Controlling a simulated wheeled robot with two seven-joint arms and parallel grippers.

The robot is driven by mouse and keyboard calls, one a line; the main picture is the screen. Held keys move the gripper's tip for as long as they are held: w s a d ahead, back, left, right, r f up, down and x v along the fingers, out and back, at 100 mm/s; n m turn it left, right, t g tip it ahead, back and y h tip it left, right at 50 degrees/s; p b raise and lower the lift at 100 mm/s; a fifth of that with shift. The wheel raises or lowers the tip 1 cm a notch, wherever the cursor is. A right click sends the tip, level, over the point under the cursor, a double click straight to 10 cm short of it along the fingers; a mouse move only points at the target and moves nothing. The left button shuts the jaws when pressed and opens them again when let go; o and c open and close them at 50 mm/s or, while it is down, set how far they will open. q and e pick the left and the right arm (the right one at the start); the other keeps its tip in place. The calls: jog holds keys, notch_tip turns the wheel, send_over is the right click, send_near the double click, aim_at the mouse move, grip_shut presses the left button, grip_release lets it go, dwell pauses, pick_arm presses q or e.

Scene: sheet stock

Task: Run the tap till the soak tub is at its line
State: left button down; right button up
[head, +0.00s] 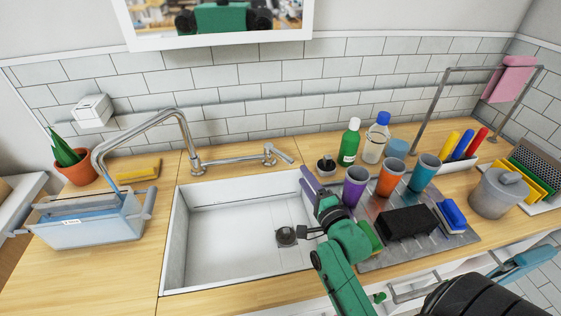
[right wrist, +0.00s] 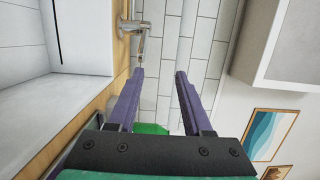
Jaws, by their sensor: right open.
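The soak tub (head: 88,232), a clear box with grey handles and a small white label, stands on the counter left of the sink. Bluish water shows inside; I cannot make out its line. The tap's spout (head: 150,121) arches over the tub, and a thin blue stream runs from its end into it. The tap lever (head: 280,154) is at the spout's right; part of the tap also shows in the right wrist view (right wrist: 133,27). My right gripper (head: 309,184) is open and empty, its purple fingers (right wrist: 159,74) apart, near and short of the lever. My left gripper is out of view.
The white sink (head: 225,240) lies between tub and gripper. Right of the gripper, purple (head: 355,186), orange (head: 390,177) and teal cups stand by a black block (head: 407,223). A green bottle (head: 349,143) stands behind. A plant (head: 72,160) and yellow sponge (head: 138,170) are left.

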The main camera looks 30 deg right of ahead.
aim_at(289, 164)
jog(key=w+f, duration=0.1)
jog(key=w, duration=0.1)
jog(key=w+f, duration=0.1)
jog(key=w+f+b, duration=0.1)
jog(key=w, duration=0.1)
jog(key=shift+w+d, duration=0.15)
jog(key=shift+w, duration=0.15)
jog(key=w, duration=0.7)
jog(key=shift+w+d+f, duration=0.25)
jog(key=shift+w+f, duration=0.05)
jog(key=shift+w, duration=0.55)
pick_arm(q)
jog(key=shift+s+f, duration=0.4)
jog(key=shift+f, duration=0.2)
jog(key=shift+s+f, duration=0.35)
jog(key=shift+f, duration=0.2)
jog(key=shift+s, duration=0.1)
pick_arm(e)
grip_shut()
